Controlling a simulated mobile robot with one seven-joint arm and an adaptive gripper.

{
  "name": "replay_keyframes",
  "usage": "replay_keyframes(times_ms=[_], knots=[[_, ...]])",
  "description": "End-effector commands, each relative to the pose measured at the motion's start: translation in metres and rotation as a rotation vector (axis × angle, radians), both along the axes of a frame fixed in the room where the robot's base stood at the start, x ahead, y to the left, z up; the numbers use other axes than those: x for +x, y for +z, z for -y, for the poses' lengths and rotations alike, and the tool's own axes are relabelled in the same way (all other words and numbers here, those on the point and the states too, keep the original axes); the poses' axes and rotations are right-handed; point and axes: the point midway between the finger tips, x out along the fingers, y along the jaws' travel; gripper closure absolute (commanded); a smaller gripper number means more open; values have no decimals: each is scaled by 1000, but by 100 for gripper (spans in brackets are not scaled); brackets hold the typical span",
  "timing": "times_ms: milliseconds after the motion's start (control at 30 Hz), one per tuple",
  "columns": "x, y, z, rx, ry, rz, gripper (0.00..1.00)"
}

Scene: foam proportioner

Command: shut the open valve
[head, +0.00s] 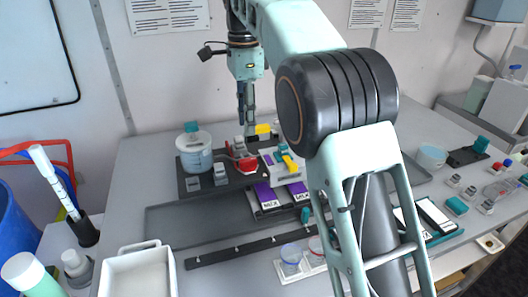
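My gripper (246,121) points down over the back of the bench, above the dark fixture plate. Its fingers look close together, but at this size I cannot tell whether they are open or shut. Below it are small fittings: a red part (247,164), a yellow part (263,129) behind, and a yellow handle-like piece (289,164) with teal parts on a white block. I cannot tell which of these is the open valve or which way its handle is turned. My gripper seems to be above the red part, apart from it. My own arm hides the area to the right.
A white lidded tank (194,154) stands left of the fittings. Purple-labelled pieces (280,194) lie in front. A white bin (137,274) and a blue bucket (14,228) are at the left. The grey tray (195,219) is empty. Small fittings line the right side.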

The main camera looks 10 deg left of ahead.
Motion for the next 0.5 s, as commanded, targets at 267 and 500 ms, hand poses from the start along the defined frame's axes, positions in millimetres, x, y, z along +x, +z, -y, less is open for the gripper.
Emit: replay_keyframes(times_ms=[267,500], knots=[[-1,-42,0,0,-2,-4,70],[-2,-84,0,-1,-2,-4,70]])
